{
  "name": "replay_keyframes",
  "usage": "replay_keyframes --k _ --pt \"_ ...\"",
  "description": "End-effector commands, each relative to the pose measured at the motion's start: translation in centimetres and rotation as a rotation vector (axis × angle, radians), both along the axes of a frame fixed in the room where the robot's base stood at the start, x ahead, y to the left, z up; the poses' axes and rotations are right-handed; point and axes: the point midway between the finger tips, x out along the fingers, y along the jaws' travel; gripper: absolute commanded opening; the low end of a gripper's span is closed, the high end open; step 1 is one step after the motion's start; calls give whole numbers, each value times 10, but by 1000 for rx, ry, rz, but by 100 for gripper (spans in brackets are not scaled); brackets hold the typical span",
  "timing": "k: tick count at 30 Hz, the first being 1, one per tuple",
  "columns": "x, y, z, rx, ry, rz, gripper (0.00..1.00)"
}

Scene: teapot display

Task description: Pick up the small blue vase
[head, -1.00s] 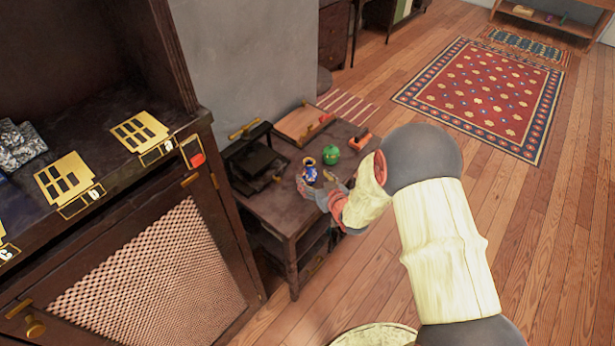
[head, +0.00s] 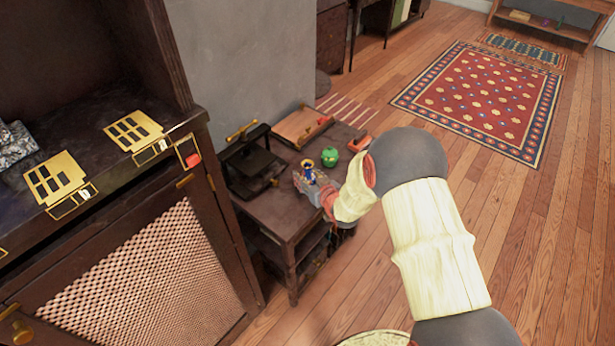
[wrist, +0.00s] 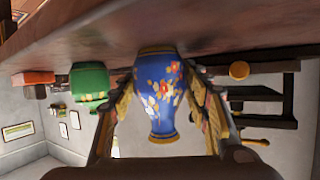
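The small blue vase (head: 310,168), with painted flowers and gold trim, stands on a dark low side table (head: 275,213). In the upside-down wrist view the vase (wrist: 158,90) is in the middle, its base at the tabletop. My gripper (head: 312,182) is at the vase, low over the table's near side. In the wrist view the fingers of my gripper (wrist: 160,84) stand on both sides of the vase, spread apart. The gaps look narrow, and I cannot tell whether either finger touches it. In the head view the gripper hides the vase's lower part.
A green round pot (head: 329,157) stands just behind the vase. A dark press-like object (head: 252,160) is to the left, and a wooden tray (head: 302,127) lies at the back. A tall cabinet (head: 150,260) fills the left. Open floor (head: 520,220) lies to the right.

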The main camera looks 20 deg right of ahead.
Motion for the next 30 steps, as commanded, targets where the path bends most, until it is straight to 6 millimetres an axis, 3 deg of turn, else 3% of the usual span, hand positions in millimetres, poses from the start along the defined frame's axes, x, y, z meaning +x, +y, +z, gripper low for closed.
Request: replay_keyframes --k 15,25,30 --pt "0 0 0 0 0 0 16" --pt "0 0 3 0 -1 0 15" --pt "0 0 16 -1 -2 0 15"
